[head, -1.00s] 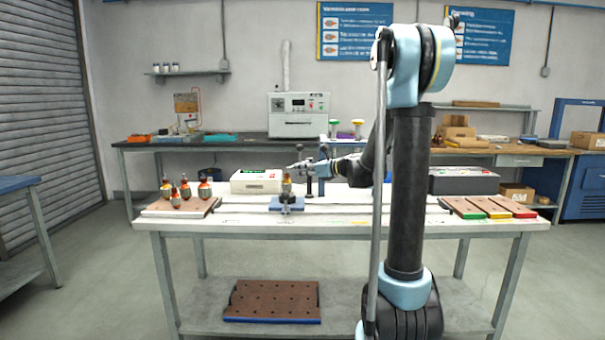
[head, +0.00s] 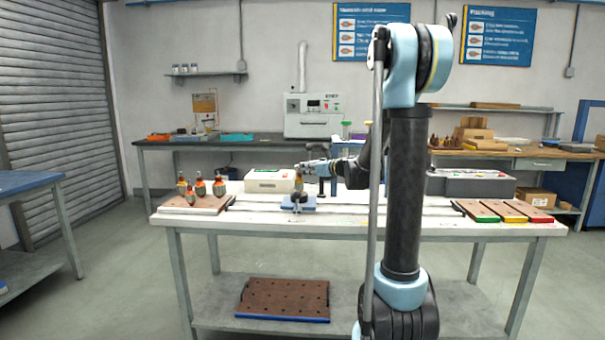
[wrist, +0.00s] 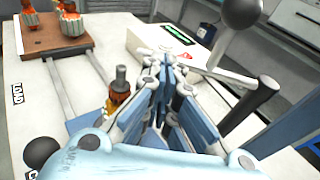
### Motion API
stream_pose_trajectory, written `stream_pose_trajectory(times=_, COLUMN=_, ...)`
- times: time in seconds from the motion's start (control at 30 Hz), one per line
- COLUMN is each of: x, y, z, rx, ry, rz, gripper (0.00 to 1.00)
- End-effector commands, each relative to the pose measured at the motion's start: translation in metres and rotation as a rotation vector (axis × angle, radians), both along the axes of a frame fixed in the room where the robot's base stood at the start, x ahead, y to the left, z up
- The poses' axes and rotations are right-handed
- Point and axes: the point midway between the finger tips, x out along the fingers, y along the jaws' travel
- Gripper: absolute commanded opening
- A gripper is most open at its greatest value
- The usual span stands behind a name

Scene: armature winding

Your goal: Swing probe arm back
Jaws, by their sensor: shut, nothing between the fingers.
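My gripper (wrist: 166,60) is shut and empty in the wrist view, beside the probe stand. In the head view it (head: 303,165) is above the worktable, close to the clamped armature. The probe arm (wrist: 224,77) is a pale bar running from near my fingertips to a black post (wrist: 248,110); whether my fingers touch it I cannot tell. A rod with a dark ball knob (wrist: 243,12) rises beside it. The armature (wrist: 119,92), orange with a dark shaft, stands left of my fingers. It also shows on the blue fixture (head: 298,203) in the head view.
A white tester (head: 268,181) stands behind the fixture. A brown board (head: 195,205) with several armatures is at left. Green, yellow and red trays (head: 507,212) lie at right. A dark grey box (head: 475,184) is behind them. A pegboard (head: 283,298) lies on the lower shelf.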

Motion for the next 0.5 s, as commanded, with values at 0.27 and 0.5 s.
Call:
stream_pose_trajectory(times=0.27, x=0.025, y=0.021, z=0.000, rx=-0.001, ry=0.000, rz=-0.003, gripper=0.00)
stream_pose_trajectory(times=0.5, x=0.048, y=0.036, z=0.000, rx=-0.001, ry=-0.001, rz=-0.004, gripper=0.00)
